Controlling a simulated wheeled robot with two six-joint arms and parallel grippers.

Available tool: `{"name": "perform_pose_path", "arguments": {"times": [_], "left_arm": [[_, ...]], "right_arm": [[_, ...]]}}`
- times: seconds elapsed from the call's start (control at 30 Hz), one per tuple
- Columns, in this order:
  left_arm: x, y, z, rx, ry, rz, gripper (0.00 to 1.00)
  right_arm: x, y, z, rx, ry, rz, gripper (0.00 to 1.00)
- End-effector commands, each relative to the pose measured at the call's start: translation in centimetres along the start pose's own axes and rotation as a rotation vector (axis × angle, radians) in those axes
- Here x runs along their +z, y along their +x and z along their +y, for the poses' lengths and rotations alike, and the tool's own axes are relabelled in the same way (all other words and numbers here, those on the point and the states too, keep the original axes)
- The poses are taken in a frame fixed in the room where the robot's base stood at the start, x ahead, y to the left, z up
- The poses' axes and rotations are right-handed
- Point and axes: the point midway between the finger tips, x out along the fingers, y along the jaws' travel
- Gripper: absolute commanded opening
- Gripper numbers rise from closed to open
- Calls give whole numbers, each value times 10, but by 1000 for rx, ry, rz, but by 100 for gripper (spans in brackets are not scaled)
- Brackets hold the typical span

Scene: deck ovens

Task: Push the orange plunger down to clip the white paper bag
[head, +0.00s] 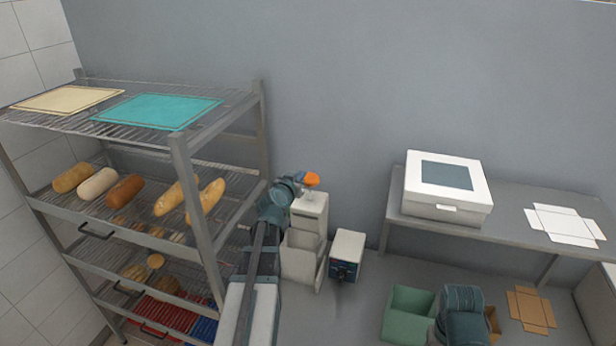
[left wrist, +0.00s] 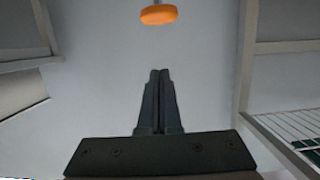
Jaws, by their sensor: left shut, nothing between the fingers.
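The orange plunger (head: 312,179) tops a white clipping stand (head: 308,207) in the middle of the head view. It also shows in the left wrist view (left wrist: 158,15), at the top, beyond my fingertips. A pale, open-topped shape at the stand's foot looks like the white paper bag (head: 301,263); its details are unclear. My left gripper (left wrist: 160,72) is shut and empty. In the head view my left wrist is right beside the plunger, on its left; whether they touch is hidden. My right arm's wrist is at the lower right of the head view, its fingers hidden.
A wire rack (head: 190,165) with loaves and a teal board (head: 157,111) stands close on the left. A white and blue box (head: 346,255) is right of the stand. A shelf (head: 505,222) bears a white box (head: 447,190). A green bin (head: 407,315) stands below.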

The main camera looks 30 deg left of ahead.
Motion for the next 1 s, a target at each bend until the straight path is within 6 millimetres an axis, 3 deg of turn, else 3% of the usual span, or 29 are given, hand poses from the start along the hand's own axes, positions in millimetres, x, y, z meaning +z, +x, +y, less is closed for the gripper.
{"name": "perform_pose_path", "arguments": {"times": [0.27,0.73,0.8,1.0], "left_arm": [[1,20,0,1,1,-1,0],[2,110,0,2,1,0,0],[20,106,1,1,0,0,0],[38,109,0,0,0,0,0]], "right_arm": [[0,5,0,0,-2,0,50],[-2,27,-2,2,-15,1,50],[-3,44,-4,2,-14,1,50],[-4,62,-5,2,-12,3,50]]}}
